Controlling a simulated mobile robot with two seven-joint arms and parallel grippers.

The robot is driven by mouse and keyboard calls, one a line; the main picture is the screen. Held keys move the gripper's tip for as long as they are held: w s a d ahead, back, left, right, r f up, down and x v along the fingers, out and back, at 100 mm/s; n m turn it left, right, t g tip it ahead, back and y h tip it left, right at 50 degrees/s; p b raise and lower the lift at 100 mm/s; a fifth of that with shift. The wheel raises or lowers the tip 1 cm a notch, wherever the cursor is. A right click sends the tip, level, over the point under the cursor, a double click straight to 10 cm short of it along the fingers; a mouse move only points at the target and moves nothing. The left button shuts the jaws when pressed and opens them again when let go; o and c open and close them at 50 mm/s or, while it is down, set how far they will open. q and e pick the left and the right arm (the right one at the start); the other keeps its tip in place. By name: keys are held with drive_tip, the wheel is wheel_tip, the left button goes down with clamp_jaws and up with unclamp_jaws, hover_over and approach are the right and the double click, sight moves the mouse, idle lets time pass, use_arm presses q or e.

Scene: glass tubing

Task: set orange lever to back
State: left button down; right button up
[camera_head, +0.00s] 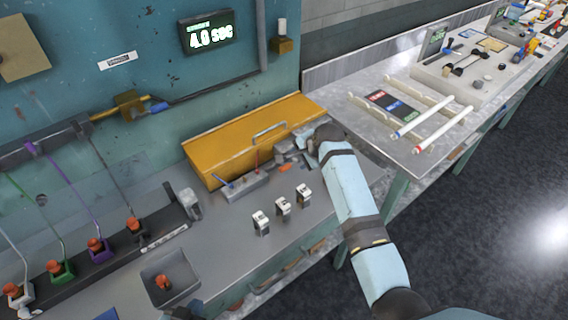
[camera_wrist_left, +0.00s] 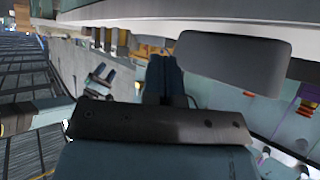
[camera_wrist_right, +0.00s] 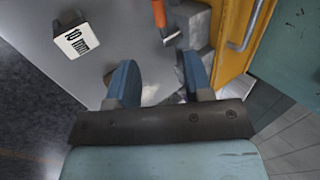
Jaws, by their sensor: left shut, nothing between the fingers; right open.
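The orange lever shows in the right wrist view (camera_wrist_right: 158,13), at the top, beside grey blocks. In the head view it is a small orange piece (camera_head: 286,168), just left of my right gripper (camera_head: 309,148). My right gripper is open, with its two blue fingers (camera_wrist_right: 158,80) apart and nothing seen between them; the lever lies beyond the fingertips. The exact tilt of the lever is hard to tell. My left gripper (camera_wrist_left: 165,72) is shut and empty in the left wrist view, away from the lever; it is not clearly seen in the head view.
A yellow cabinet (camera_head: 235,143) with a handle stands behind the lever. A grey block (camera_head: 240,188) with blue and red levers sits to the left. Several small labelled white blocks (camera_head: 283,207) stand in front. A grey bin (camera_head: 170,279) is at the lower left.

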sight(286, 167)
drive_tip(key=x, duration=1.2)
drive_tip(key=shift+a+f+b, duration=0.1)
drive_tip(key=shift+f+b, duration=0.2)
drive_tip(key=shift+b, duration=0.05)
clamp_jaws()
